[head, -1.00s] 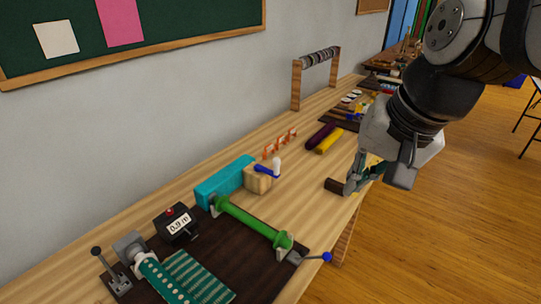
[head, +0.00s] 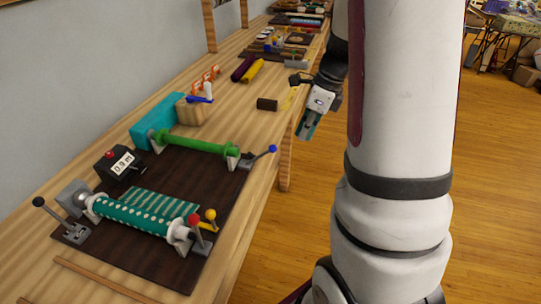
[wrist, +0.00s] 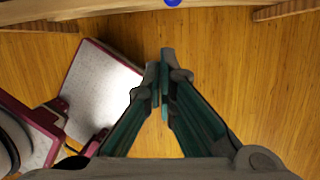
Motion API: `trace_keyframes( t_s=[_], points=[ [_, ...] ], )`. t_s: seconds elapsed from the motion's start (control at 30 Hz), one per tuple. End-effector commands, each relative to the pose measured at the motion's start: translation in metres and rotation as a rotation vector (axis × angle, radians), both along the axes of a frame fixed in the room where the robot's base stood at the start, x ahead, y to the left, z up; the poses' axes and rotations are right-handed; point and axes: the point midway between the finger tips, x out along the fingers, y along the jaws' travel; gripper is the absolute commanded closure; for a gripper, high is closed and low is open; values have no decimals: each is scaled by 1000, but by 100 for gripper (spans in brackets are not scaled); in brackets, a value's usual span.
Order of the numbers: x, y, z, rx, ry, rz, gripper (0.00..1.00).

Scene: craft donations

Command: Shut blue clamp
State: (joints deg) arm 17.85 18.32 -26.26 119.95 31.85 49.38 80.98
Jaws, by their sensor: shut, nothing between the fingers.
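A lever with a blue ball knob (head: 273,149) rises at a slant from a metal bracket (head: 244,162) at the right end of the green roll (head: 195,142). The blue knob also shows at the top edge of the wrist view (wrist: 173,2). Whether this clamp is open or shut I cannot tell. My gripper (head: 304,136) hangs beyond the table's right edge, apart from the lever and to its upper right. In the wrist view its teal fingers (wrist: 165,58) are together and empty, above the wooden floor.
A second roll (head: 130,215) with red (head: 194,219) and yellow (head: 210,214) knobbed levers lies nearer on the dark board (head: 150,267). A wooden block with a blue-and-white handle (head: 203,97) stands behind. A dark block (head: 267,104) lies near the table edge.

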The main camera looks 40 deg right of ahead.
Motion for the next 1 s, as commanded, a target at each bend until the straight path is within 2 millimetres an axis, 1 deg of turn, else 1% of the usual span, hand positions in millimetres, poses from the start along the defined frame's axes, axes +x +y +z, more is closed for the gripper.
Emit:
trace_keyframes(
  t_s=[0.03,0.13,0.5,0.63,0.77,1.0],
  points=[
    [1,-6,-8,5,13,-38,100],
    [2,-12,-15,11,26,-84,100],
    [1,-13,-16,13,28,-99,100],
    [2,-12,-22,13,29,-97,100],
    [4,-8,-38,15,32,-97,100],
    [12,1,-83,15,33,-97,100]
  ],
)
